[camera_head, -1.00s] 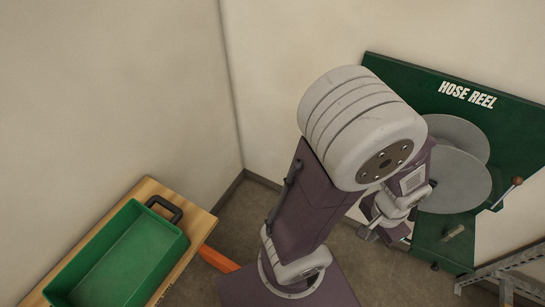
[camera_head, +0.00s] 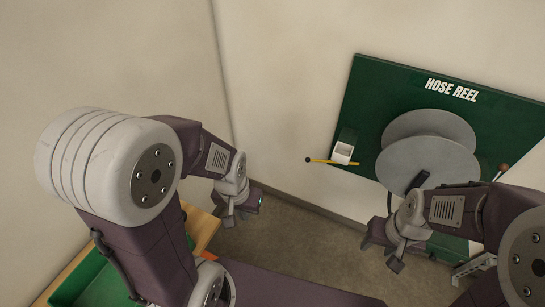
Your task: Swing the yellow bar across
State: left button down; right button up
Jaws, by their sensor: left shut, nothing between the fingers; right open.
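The yellow bar (camera_head: 328,161) sticks out to the left from the lower left part of the green hose reel board (camera_head: 378,92). Its free end has a dark tip, and it passes just below a small white box (camera_head: 343,152). My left gripper (camera_head: 240,212) is shut and empty, to the left of the bar and lower in the picture, apart from it. My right gripper (camera_head: 381,255) is open and empty, below the reel and the bar in the picture, and touches neither.
The grey reel (camera_head: 425,160) with a dark handle sits on the board. A dark-knobbed lever (camera_head: 502,170) is at its right. A green tray (camera_head: 88,282) lies on a wooden bench (camera_head: 198,228) at lower left, partly behind my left arm. Floor between the grippers is clear.

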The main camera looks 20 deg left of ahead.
aim_at(308, 159)
jog(key=u, duration=0.15)
jog(key=i+l+u, duration=0.15)
jog(key=l+u, duration=1.05)
jog(key=i+l+u, duration=0.15)
jog(key=u, duration=0.15)
jog(key=i+l+u, duration=0.1)
jog(key=l+u, duration=0.15)
jog(key=l, duration=0.1)
